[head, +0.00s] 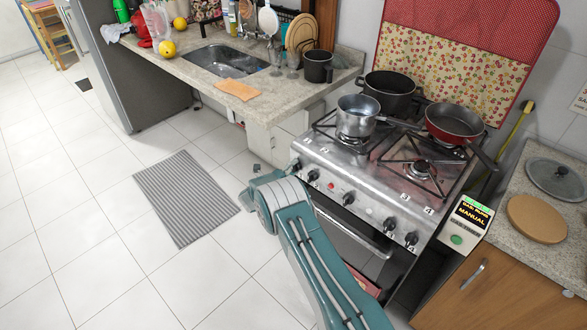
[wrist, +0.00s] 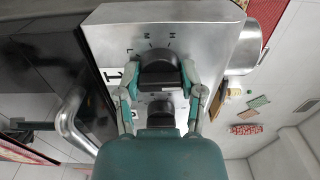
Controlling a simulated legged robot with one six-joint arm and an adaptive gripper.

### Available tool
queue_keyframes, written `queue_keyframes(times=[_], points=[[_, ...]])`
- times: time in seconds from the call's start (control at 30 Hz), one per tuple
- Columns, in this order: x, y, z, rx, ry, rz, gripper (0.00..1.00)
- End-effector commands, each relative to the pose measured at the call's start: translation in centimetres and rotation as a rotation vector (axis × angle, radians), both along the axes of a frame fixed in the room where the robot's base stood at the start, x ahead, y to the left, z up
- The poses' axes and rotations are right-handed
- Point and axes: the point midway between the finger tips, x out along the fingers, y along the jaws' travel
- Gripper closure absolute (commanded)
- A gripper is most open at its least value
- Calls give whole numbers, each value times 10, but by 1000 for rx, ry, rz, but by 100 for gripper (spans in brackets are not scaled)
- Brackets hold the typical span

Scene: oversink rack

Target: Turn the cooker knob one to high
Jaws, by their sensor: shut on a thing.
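Cooker knob one (wrist: 158,70) is a black round knob on the steel panel, with a "1" label beside it and small letter marks around it. In the wrist view my gripper (wrist: 158,86) has a finger on each side of this knob and is shut on it. The knob's pointer direction is unclear. In the head view the cooker (head: 345,180) has a row of black knobs along its sloping front panel. My teal arm reaches up to the left end of that row, and the fingertips are hard to make out there.
A silver pot (head: 357,118), a black pot (head: 389,92) and a red pan (head: 454,122) stand on the cooker. An oven handle (head: 352,235) runs below the panel. A panel reading "MANUAL" (head: 468,214) stands right of the cooker. The floor left is open, with a striped mat (head: 185,198).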

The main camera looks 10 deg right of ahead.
Motion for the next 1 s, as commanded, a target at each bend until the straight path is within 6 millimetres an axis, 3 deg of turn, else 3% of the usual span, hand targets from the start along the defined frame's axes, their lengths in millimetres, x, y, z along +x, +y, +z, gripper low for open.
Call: queue_keyframes(times=[1.0], points=[[-1,1,-6,-497,697,7,97]])
